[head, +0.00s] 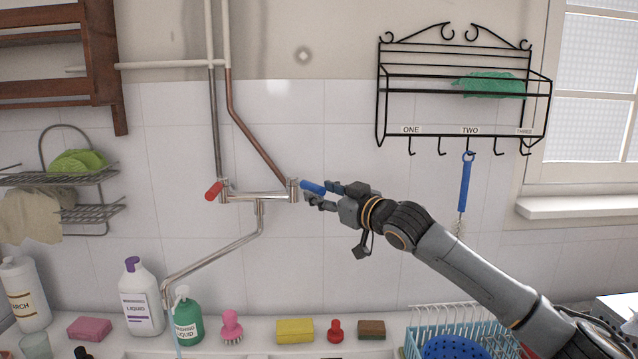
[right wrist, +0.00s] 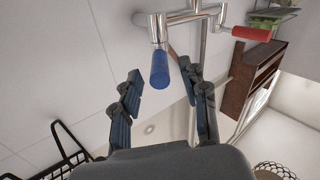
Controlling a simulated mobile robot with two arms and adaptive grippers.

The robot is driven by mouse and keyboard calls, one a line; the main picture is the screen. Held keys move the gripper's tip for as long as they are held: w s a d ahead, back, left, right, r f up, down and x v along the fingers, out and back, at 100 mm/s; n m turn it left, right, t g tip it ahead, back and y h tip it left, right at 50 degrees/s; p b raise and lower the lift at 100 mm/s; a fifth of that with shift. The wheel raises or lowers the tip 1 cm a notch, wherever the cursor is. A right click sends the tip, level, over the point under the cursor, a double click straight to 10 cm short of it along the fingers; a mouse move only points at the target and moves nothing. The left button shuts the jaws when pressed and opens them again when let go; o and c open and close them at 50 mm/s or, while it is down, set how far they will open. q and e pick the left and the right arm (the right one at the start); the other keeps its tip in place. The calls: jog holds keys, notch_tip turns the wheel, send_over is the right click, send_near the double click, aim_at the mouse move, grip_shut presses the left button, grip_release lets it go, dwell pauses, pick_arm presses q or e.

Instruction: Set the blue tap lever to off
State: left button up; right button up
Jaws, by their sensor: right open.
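The blue tap lever (head: 312,187) is on the right end of the wall-mounted chrome tap (head: 258,196) and points right, tilted slightly down. My right gripper (head: 322,196) is open at the lever's free end. In the right wrist view, the blue lever (right wrist: 160,70) lies between the two fingertips of the right gripper (right wrist: 160,82), with visible gaps beside it. A red lever (head: 214,191) is on the tap's left end; it also shows in the right wrist view (right wrist: 251,33). A pale stream runs below the tap's spout (head: 205,258). My left gripper is out of view.
A black wire rack (head: 455,95) hangs right of the tap, with a blue-handled brush (head: 465,184) on a hook. Below stand a green bottle (head: 187,318), a pink brush (head: 231,326) and a yellow sponge (head: 295,330). The wall around the lever is clear.

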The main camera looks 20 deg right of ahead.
jog(key=shift+w+a+r, duration=0.1)
jog(key=shift+w+a, duration=0.1)
jog(key=shift+w, duration=0.55)
grip_shut()
jog(key=shift+a, duration=0.1)
